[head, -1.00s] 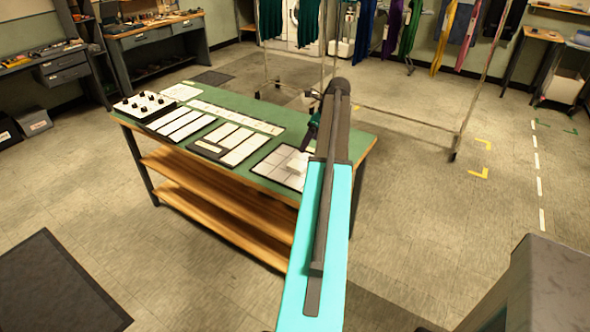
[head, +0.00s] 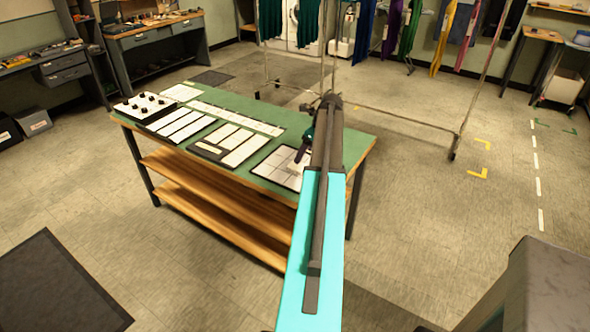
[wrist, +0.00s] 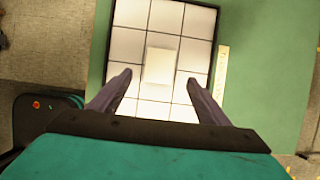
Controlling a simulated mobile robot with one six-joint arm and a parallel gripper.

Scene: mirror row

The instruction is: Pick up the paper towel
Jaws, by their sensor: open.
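A small cream-white square, which looks like the folded paper towel (wrist: 159,67), lies on a black-framed panel of white tiles (wrist: 133,14). In the head view the panel (head: 269,172) is at the near right of the green table top, and the paper towel (head: 295,168) is partly hidden by my gripper. My gripper (wrist: 159,84) is open and empty above the panel. In the wrist view its two fingers are to the left and right of the paper towel's lower end, apart from it. The height between them is hard to tell.
The green-topped table (head: 355,150) also holds a white box with black knobs (head: 143,106) and several panels of white strips (head: 226,145). A thin pale strip (wrist: 222,75) lies right of the tile panel.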

